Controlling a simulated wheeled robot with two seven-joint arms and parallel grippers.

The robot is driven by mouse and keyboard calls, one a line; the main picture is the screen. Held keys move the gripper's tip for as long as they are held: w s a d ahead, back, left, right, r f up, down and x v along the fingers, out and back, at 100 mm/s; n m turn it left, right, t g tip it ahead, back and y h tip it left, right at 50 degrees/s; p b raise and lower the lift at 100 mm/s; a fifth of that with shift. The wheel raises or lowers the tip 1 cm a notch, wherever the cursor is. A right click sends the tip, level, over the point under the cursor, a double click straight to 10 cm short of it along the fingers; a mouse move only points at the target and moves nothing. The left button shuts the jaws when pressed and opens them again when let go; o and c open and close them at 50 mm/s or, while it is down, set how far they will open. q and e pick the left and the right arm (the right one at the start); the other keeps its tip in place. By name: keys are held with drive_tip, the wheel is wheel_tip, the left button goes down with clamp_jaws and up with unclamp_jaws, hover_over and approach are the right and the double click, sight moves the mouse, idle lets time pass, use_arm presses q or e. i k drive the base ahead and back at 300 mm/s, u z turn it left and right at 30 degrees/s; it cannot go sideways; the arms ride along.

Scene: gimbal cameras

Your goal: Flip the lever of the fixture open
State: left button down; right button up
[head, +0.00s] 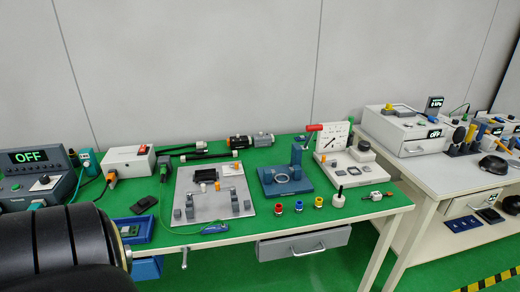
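A blue fixture (275,187) with an upright post (296,157) and a pale ring on its base stands on the green bench top. A lever with a red grip (314,127) shows at the top of the post, slanting up to the right. I cannot tell which of the two the task means. Neither of my grippers is in view; a large black rounded shape at lower left is probably my arm.
A white gauge unit (331,142) stands right of the blue fixture. A grey drawer (305,243) is under the bench. A control box reading OFF (28,157) is at left; a second bench (450,180) is at right.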

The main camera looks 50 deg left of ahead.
sight(236, 166)
drive_tip(key=u, duration=0.6)
drive_tip(key=i, duration=0.8)
drive_tip(key=u, duration=0.9)
